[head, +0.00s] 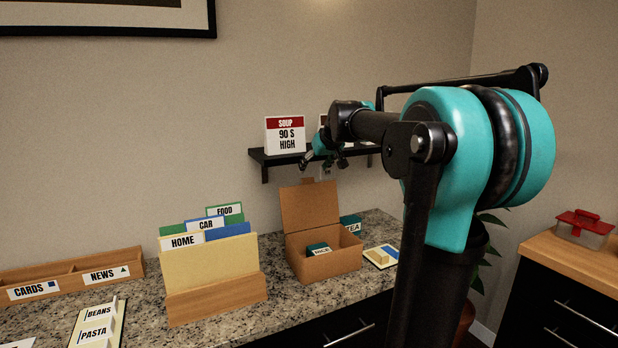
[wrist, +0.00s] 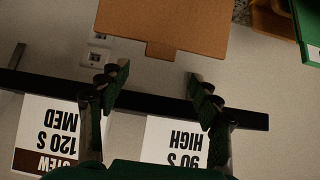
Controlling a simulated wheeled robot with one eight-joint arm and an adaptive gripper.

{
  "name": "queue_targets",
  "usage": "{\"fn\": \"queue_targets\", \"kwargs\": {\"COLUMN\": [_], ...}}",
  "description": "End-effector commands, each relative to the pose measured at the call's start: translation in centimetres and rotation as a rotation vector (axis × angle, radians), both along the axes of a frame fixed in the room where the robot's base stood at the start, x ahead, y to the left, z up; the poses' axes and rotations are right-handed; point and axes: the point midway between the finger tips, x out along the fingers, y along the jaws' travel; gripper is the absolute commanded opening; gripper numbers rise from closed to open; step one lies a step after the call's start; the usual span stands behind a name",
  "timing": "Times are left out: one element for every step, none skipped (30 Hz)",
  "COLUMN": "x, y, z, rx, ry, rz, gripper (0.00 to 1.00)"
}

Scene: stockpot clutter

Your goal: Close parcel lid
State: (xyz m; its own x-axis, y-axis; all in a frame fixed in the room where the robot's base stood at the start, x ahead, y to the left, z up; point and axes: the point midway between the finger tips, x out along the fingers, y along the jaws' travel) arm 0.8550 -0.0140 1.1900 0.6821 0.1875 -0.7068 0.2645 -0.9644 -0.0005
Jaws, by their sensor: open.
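The parcel is a brown cardboard box (head: 325,262) on the granite counter in the head view. Its lid (head: 310,206) stands up at the back, open, with a small tab on its top edge. A dark green packet (head: 319,249) with a white label lies inside. My gripper (head: 327,160) is above and behind the raised lid, near the shelf. In the wrist view my gripper (wrist: 158,78) is open and empty, its two fingers apart. The lid (wrist: 165,25) shows there at the top, its tab (wrist: 161,50) pointing toward the space between the fingers.
A black wall shelf (head: 272,158) holds a soup card (head: 285,134) close to my gripper. A file holder (head: 215,290) stands left of the box. A green tea packet (head: 351,225) and a small tray (head: 381,257) are at its right. A wall outlet (wrist: 95,60) is behind.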

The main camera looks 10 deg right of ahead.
Motion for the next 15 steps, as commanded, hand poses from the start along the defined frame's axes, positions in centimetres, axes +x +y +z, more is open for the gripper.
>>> {"fn": "queue_targets", "kwargs": {"x": [0.8, 1.2, 1.7, 2.1, 2.4, 2.8, 3.1, 3.4, 3.7, 3.9, 4.1, 4.3, 4.4, 4.5, 4.6], "y": [0.2, 0.3, 0.5, 0.6, 0.7, 0.8, 0.9, 1.0, 1.0, 1.1, 1.1, 1.2, 1.2, 1.2, 1.3], "z": [-0.8, -1.2, -1.7, -2.1, -2.4, -2.9, -3.2, -3.5, -3.8, -4.0, -4.2, -4.4, -4.5, -4.7, -4.8], "rx": [-0.001, -0.001, -0.001, -0.001, -0.001, -0.001, -0.001, -0.001, -0.001, -0.001, -0.001, -0.001, -0.001, -0.001, -0.001], "ry": [0.0, 0.0, 0.0, 0.0, 0.0, 0.0, 0.0, 0.0, 0.0, 0.0, 0.0, 0.0, 0.0, 0.0, 0.0], "rz": [0.001, 0.001, 0.001, 0.001, 0.001, 0.001, 0.001, 0.001, 0.001, 0.001, 0.001, 0.001, 0.001, 0.001, 0.001], "gripper": [0.64, 0.64, 0.64, 0.64, 0.64, 0.64, 0.64, 0.64, 0.64, 0.64, 0.64, 0.64, 0.64, 0.64, 0.64]}}
